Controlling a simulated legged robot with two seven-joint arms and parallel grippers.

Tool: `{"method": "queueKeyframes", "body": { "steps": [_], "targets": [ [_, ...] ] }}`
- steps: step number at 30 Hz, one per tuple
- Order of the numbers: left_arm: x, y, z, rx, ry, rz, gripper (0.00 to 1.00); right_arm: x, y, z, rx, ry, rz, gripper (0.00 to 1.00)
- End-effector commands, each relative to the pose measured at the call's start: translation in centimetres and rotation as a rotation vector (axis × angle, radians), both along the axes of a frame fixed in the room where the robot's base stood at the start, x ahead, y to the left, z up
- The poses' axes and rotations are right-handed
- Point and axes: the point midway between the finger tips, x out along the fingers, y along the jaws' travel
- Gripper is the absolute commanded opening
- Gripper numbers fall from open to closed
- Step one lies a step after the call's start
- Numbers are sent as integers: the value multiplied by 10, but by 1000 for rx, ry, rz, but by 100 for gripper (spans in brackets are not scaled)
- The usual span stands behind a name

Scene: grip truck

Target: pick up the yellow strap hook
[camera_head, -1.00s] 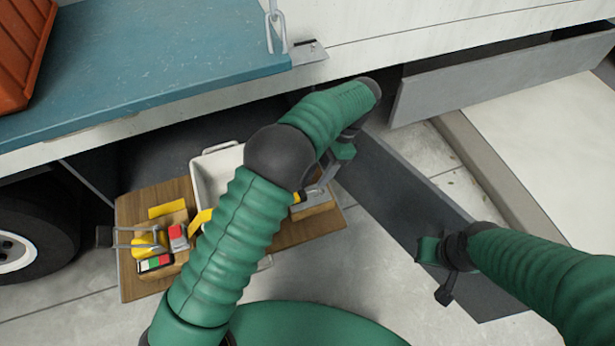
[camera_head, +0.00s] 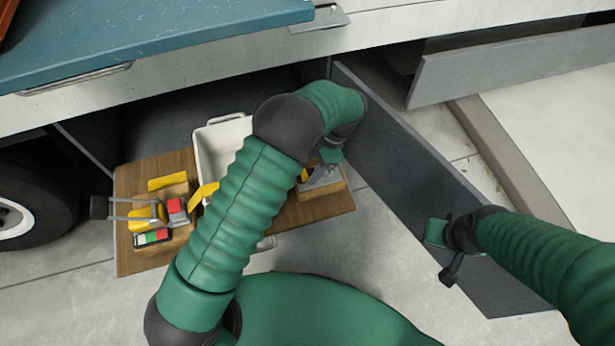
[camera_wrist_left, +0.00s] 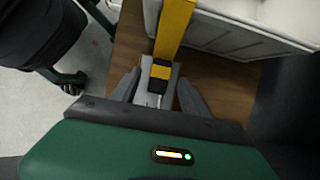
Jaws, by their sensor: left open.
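The yellow strap hook (camera_wrist_left: 160,75) shows in the left wrist view as a yellow strap end with a black band, over a small grey block. It lies between the two spread fingers of my left gripper (camera_wrist_left: 160,92), which is open. Contact with the fingers cannot be told. In the head view my left gripper (camera_head: 322,177) is over a wooden block at the board's right side, with a bit of yellow (camera_head: 304,175) beside it. My left arm hides part of the strap. My right gripper (camera_head: 447,262) hangs apart at the right; its jaws are unclear.
A white bin (camera_head: 208,150) stands on a wooden board (camera_head: 135,262), and it also shows in the left wrist view (camera_wrist_left: 235,38). A yellow ratchet (camera_head: 145,218) and red piece (camera_head: 177,210) lie left. The blue truck bed (camera_head: 150,40) overhangs; a grey panel (camera_head: 400,165) stands right.

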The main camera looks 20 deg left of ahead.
Motion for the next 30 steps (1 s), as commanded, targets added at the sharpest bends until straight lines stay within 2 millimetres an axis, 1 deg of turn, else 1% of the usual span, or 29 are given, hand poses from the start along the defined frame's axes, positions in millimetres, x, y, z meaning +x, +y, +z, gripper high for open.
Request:
{"method": "queueKeyframes", "body": {
  "steps": [1, 3, 9, 10, 21, 22, 30],
  "targets": [
    [-3, 3, -15, 0, 1, 0, 53, 0, 0, -11, 0, 0, 0, 0],
    [-5, 6, -23, -1, 0, 0, 53, 0, 0, -13, 0, 1, 0, 0],
    [-5, 7, -22, -2, -2, 0, 53, 0, 0, -11, 0, 0, 0, 0],
    [-5, 7, -22, -2, -2, 0, 51, 0, 0, -11, 0, 0, 0, 0],
    [-5, 7, -22, -2, -2, 0, 3, 0, 0, -11, 0, 0, 0, 0],
    [-5, 7, -22, -2, -2, 0, 0, 0, 0, -11, 0, 0, 0, 0],
    [-5, 7, -22, -2, -2, 0, 0, 0, 0, -11, 0, 0, 0, 0]
  ]
}}
